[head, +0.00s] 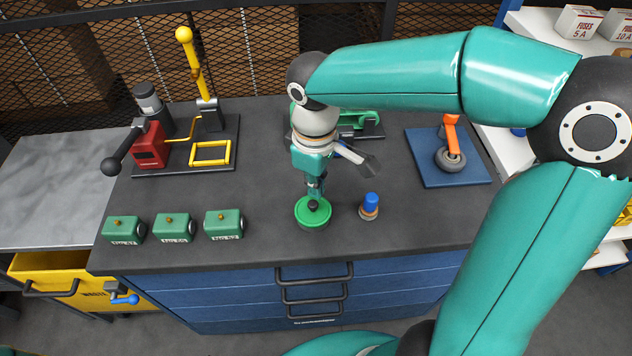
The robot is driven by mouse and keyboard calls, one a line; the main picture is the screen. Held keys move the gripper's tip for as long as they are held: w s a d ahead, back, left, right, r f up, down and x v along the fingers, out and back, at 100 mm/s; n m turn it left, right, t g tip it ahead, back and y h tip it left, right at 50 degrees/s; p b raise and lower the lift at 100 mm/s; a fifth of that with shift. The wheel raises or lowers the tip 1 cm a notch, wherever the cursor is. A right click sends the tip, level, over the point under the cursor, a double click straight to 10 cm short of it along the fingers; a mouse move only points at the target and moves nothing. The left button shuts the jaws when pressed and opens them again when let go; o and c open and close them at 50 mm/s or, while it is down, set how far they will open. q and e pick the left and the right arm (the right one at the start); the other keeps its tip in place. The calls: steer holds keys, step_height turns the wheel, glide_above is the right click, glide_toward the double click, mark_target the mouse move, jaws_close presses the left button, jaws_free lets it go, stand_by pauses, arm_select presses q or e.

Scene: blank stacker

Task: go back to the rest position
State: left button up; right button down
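My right arm comes in from the right, and its gripper (314,193) points down over the middle of the worktop. Its fingers are small and seen nearly from above. The gripper is right over the black knob of a round green piece (313,215) on the worktop. I cannot tell whether the fingers touch the knob or how far apart they are. My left gripper is not in view.
On the dark worktop (270,250) stand several green blocks (174,228), a blue-topped piece (369,203), a red-and-yellow fixture (150,150), a green fixture (362,120) behind my wrist, and a blue plate (430,172) with an orange-armed device. The worktop's front strip is clear.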

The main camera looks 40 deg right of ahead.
mark_target(316, 204)
steer(key=shift+f+b, duration=1.5)
steer(key=shift+f, duration=0.5)
steer(key=shift+r, duration=0.2)
steer(key=shift+r+p, duration=3.1)
steer(key=shift+r, duration=0.35)
steer(key=shift+f, duration=0.1)
